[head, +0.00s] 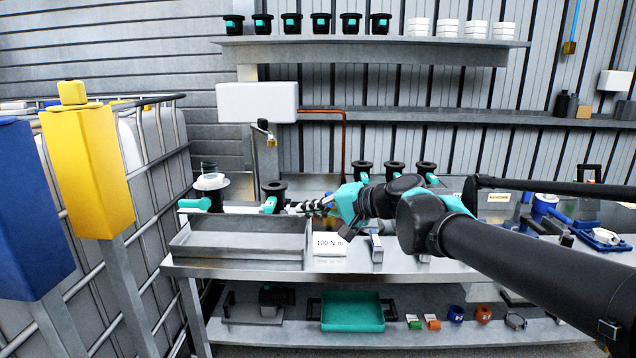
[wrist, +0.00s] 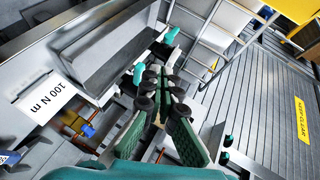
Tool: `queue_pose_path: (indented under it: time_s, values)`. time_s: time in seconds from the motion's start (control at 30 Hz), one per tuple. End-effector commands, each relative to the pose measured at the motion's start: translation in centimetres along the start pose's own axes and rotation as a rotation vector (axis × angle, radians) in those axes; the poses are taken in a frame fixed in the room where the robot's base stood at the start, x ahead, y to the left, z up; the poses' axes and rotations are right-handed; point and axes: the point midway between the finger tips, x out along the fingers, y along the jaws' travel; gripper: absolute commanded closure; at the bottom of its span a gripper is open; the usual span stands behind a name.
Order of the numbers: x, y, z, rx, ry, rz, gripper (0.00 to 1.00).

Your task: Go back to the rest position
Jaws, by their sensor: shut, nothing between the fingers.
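My gripper (head: 306,208) is in the middle of the head view, at the end of my black and teal arm, which reaches in from the right. It points left above the bench, near the right end of a grey metal tray. In the wrist view my gripper (wrist: 158,88) shows green-padded fingers with dark joints. It is shut with nothing held. The exact gap between its tips and the things behind them is hard to tell.
The metal bench (head: 400,270) carries the tray (head: 235,264), a "100 N m" sign (head: 329,244) and several black fittings. A yellow box on a post (head: 90,170) and a blue one (head: 32,210) stand left, before a caged tank. Shelves (head: 380,42) line the back wall.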

Motion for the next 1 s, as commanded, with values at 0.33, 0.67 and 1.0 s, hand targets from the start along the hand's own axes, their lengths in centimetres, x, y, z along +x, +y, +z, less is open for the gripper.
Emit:
queue_pose_path:
  time_s: [0.33,0.67,1.0]
  values:
    - [-2.6,20.5,3.6,-0.274,-0.071,0.521,1.00]
    - [-11.1,34.3,5.5,-0.455,-0.133,0.998,1.00]
    - [-12.7,35.9,5.8,-0.478,-0.142,1.071,1.00]
